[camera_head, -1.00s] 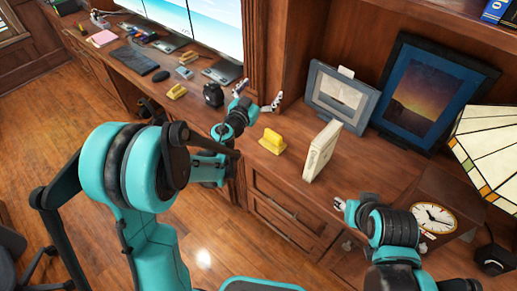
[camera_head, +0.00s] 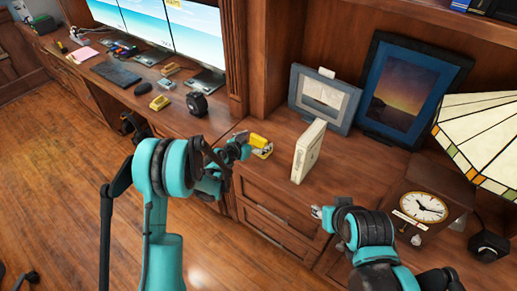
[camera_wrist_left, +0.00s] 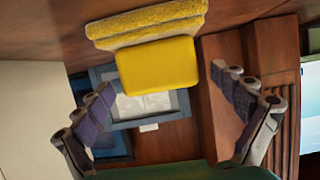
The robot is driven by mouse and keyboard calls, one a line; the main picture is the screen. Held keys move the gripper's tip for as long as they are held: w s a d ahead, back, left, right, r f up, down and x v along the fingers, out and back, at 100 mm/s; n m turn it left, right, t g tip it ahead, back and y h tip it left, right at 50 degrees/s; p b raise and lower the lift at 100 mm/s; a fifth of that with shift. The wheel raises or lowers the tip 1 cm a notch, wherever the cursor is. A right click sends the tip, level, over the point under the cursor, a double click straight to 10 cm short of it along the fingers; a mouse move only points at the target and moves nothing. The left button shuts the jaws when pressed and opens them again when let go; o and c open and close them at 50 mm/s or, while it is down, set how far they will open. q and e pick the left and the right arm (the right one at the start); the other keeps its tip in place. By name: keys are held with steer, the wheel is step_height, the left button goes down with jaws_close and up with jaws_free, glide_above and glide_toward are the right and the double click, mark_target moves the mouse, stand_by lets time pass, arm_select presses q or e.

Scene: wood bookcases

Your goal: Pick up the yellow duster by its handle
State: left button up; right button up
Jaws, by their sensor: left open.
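The yellow duster (camera_head: 261,142) stands on the wooden cabinet top, left of a white book. My left gripper (camera_head: 251,145) is right at it and partly hides it in the head view. In the left wrist view its smooth yellow handle (camera_wrist_left: 158,66) faces the camera, with the fuzzy yellow strip (camera_wrist_left: 148,24) beyond it. The two fingers of my left gripper (camera_wrist_left: 168,94) are open, spread wide on either side of the handle, with clear gaps. My right gripper (camera_head: 318,212) is low in front of the cabinet, away from the duster; its finger opening is too small to judge.
The white book (camera_head: 308,152) stands upright just right of the duster. Two picture frames (camera_head: 324,97) (camera_head: 412,92) lean behind. A clock (camera_head: 423,207) and stained-glass lamp (camera_head: 485,135) are at the right. A black tape measure (camera_head: 197,103) and similar yellow block (camera_head: 160,102) lie on the desk.

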mark_target(259, 137)
arm_select(q)
steer(key=shift+w+d+f, duration=0.15)
steer(key=shift+w+d, duration=0.1)
steer(key=shift+w, duration=0.1)
steer(key=c, duration=1.3)
steer(key=shift+c, duration=0.2)
step_height(259, 137, up, 10)
steer(key=p, duration=0.4)
steer(key=o, duration=0.5)
steer(key=c, duration=0.3)
